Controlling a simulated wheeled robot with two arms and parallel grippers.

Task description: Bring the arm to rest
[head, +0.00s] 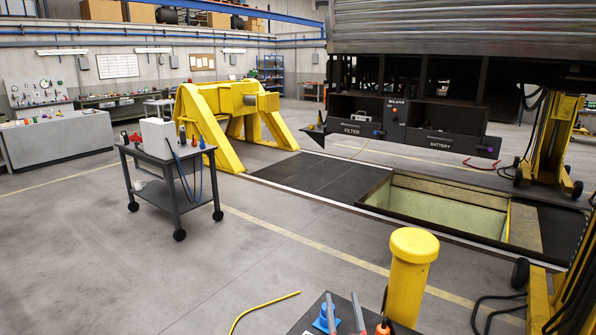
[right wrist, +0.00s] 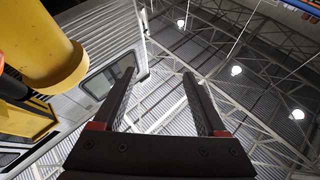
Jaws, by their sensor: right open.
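My right gripper (head: 342,300) is low at the bottom edge of the head view. Its two grey fingers point up, apart from each other, over a dark tabletop (head: 306,322). The right wrist view shows the same gripper (right wrist: 158,80) open, with nothing between its fingers and the roof beyond them. A yellow bollard (head: 409,280) stands close to the right of the gripper; its round top (right wrist: 50,50) fills the upper left of the right wrist view. My left gripper is not in view.
A blue item (head: 325,318) and an orange-topped item (head: 383,327) are close beside the gripper. A railcar (head: 420,30) is above an open pit (head: 450,205). Yellow jacks (head: 553,140) stand right.

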